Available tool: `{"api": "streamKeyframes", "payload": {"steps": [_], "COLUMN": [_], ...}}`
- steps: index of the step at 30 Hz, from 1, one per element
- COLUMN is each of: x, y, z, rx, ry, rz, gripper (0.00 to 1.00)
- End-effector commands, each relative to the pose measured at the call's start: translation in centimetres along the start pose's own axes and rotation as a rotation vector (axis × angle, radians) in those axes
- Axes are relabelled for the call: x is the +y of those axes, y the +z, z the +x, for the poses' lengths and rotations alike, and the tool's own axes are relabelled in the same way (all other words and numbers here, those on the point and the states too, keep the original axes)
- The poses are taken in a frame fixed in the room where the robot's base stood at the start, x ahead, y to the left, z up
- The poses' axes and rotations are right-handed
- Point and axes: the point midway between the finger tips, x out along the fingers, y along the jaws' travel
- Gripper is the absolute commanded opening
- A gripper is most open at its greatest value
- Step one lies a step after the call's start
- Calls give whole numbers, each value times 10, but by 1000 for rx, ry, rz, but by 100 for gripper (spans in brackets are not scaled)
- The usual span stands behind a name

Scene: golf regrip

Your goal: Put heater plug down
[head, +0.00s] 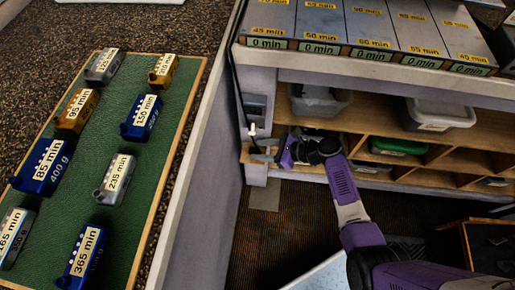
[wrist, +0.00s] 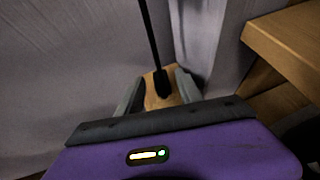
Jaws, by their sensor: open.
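The heater plug (wrist: 162,84) is a small dark plug on the end of a black cord. In the wrist view it is between the two grey fingers of my gripper (wrist: 158,90), above or on a small wooden surface (wrist: 155,101). The fingers are apart, and I cannot tell whether either touches the plug. In the head view my gripper (head: 264,150) is at the left end of the wooden shelf, by the grey post. The black cord (head: 240,95) comes down there; the plug itself is hard to make out.
A grey socket panel (head: 256,106) is on the post above my gripper. Wooden shelves (head: 470,135) with bins are to the right, below a row of grey boxes marked in minutes (head: 320,22). A green board (head: 140,130) with labelled blocks is at left.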

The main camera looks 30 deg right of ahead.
Motion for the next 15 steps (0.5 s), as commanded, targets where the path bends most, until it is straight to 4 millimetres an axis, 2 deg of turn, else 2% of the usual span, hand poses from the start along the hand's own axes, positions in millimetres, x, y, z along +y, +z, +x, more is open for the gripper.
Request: {"api": "streamKeyframes", "payload": {"steps": [1,9,15], "x": [0,0,0], "y": [2,2,0], "z": [-12,-67,-94], "rx": [0,0,1], "ry": [-3,-4,-2], "rz": [2,1,1], "gripper": [43,43,43]}}
